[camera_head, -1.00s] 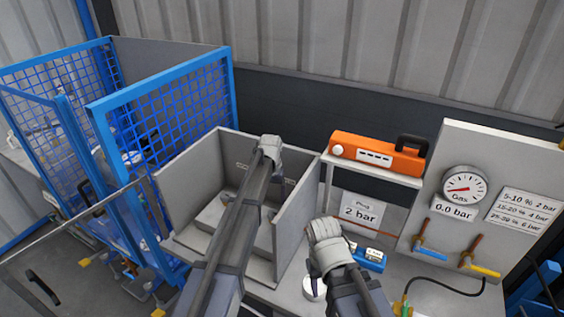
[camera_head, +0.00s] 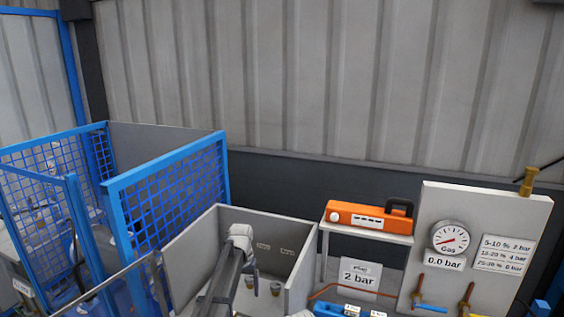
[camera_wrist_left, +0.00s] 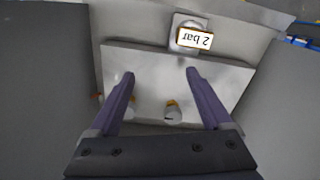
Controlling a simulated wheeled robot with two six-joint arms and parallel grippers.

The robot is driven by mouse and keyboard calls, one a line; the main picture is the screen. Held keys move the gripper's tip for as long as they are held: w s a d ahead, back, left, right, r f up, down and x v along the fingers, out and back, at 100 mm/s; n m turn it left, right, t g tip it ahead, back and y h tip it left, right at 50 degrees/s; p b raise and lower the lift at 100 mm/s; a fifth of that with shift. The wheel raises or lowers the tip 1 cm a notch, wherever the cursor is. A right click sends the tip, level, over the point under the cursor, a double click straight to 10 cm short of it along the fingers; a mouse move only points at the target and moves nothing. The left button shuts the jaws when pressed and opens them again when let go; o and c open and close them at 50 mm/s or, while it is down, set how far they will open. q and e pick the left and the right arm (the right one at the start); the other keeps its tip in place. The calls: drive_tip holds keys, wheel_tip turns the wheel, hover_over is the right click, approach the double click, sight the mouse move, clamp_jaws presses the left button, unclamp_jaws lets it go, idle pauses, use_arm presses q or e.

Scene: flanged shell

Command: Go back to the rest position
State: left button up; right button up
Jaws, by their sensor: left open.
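My left arm rises from the bottom of the head view into the open grey box (camera_head: 185,262). My left gripper (camera_head: 252,268) is at the top of that arm, its fingers mostly hidden there. In the left wrist view the left gripper (camera_wrist_left: 159,74) has two dark fingers spread apart, with nothing between them. Below it is a light grey plate (camera_wrist_left: 150,75) with small brass-coloured fittings (camera_wrist_left: 172,112). My right gripper does not show clearly in either current view.
A blue mesh cage (camera_head: 165,190) stands left of the box. On the right are an orange case (camera_head: 365,215) on a shelf, a "2 bar" sign (camera_head: 360,278) and a panel with a gas gauge (camera_head: 450,237) reading 0.0 bar. A corrugated wall closes the back.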

use_arm(q)
drive_tip(key=s+d+f+m+b, duration=0.1)
drive_tip(key=s+d+f+b, duration=0.1)
drive_tip(key=s, duration=1.4)
drive_tip(key=s+d+f+m+y+b, duration=0.1)
drive_tip(key=s+d+f+b, duration=0.1)
drive_tip(key=s, duration=1.5)
drive_tip(key=shift+d+f+m+b, duration=0.35)
drive_tip(key=shift+d+b, duration=0.1)
drive_tip(key=shift+d, duration=0.75)
